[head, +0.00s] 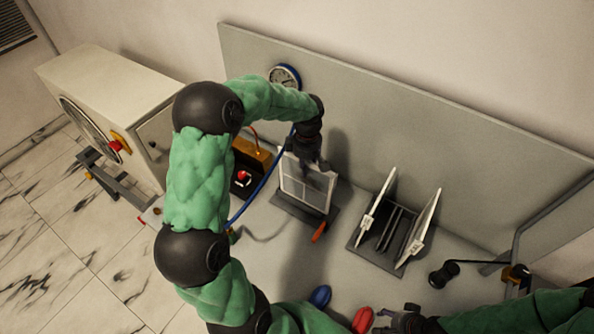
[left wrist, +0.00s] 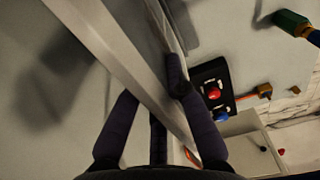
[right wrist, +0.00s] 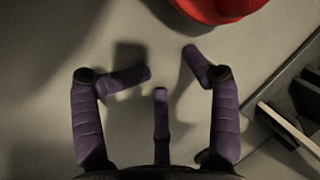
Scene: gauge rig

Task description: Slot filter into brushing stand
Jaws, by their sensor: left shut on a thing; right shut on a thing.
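The filter (head: 307,188) is a flat, light-framed grey panel standing nearly upright. My left gripper (head: 316,163) is shut on its upper edge; in the left wrist view the filter's long frame (left wrist: 115,58) runs between the fingers (left wrist: 152,88). The filter's lower edge is at the dark base of the brushing stand (head: 284,204). I cannot tell whether it is fully seated in the slot. My right gripper (head: 398,320) is low over the table, its fingertips (right wrist: 170,62) curled inward but apart, with nothing visible between them.
A slotted rack (head: 372,262) with two tagged panels stands right of the filter. An orange handle (head: 319,232) lies by the stand. Blue (head: 320,296) and red (head: 362,319) objects lie in front. A black box with a red button (head: 242,178) and a blue hose (head: 262,184) are left.

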